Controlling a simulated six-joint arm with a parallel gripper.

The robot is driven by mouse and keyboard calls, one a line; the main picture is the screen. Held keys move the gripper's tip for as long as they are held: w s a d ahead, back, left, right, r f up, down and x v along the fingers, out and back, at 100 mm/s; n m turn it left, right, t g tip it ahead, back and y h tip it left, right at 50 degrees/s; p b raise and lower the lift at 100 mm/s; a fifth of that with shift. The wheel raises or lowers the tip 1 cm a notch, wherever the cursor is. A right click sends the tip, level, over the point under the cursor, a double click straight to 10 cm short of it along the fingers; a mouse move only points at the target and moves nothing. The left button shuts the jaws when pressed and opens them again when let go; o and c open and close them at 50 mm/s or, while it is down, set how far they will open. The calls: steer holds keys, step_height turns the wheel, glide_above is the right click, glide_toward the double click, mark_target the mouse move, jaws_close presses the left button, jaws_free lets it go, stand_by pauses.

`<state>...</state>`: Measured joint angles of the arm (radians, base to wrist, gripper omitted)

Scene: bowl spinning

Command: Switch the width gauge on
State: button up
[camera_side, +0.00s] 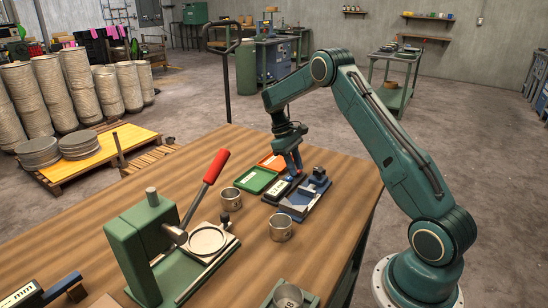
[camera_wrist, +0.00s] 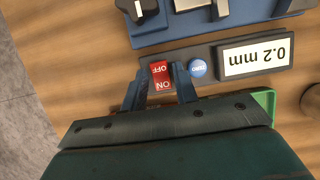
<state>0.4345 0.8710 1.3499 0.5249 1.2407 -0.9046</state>
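The width gauge (camera_side: 307,196) is a blue fixture with a dark strip beside it on the wooden table. In the wrist view the dark strip carries a white display (camera_wrist: 255,58) reading 0.2 mm upside down, a round blue ZERO button (camera_wrist: 198,68) and a red rocker switch (camera_wrist: 161,76) marked OFF and ON. I cannot tell which side of the rocker is pressed. My gripper (camera_side: 293,169) points down at the strip. In the wrist view its two blue fingers (camera_wrist: 155,78) are apart, one on each side of the switch. Contact with the switch is unclear.
A green tray (camera_side: 257,180) and an orange tray (camera_side: 271,161) lie beside the gauge. Metal cups stand nearby, one in front (camera_side: 280,229) and one to the left (camera_side: 230,199). A green press with a red-handled lever (camera_side: 215,166) stands left.

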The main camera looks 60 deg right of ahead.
mark_target(298, 171)
steer(key=shift+s+d+t, duration=0.15)
steer(key=shift+s+t, duration=0.1)
steer(key=shift+t, duration=0.35)
steer(key=shift+t, duration=0.3)
steer(key=shift+s+r+t, duration=0.1)
steer(key=shift+s+t, duration=0.1)
steer(key=shift+t, duration=0.5)
steer(key=shift+s+t, duration=0.2)
steer(key=shift+t, duration=0.5)
step_height(298, 171, up, 14)
steer(key=s+a+r+t, duration=0.1)
steer(key=s+a+r, duration=0.3)
steer(key=a, duration=0.5)
steer(key=s+a+r+t, duration=0.1)
steer(key=s+a+r, duration=0.4)
steer(key=a, duration=0.4)
steer(key=shift+s+r+t+h, duration=0.2)
steer(key=shift+r+t+h, duration=0.05)
steer(key=shift+t+h, duration=0.15)
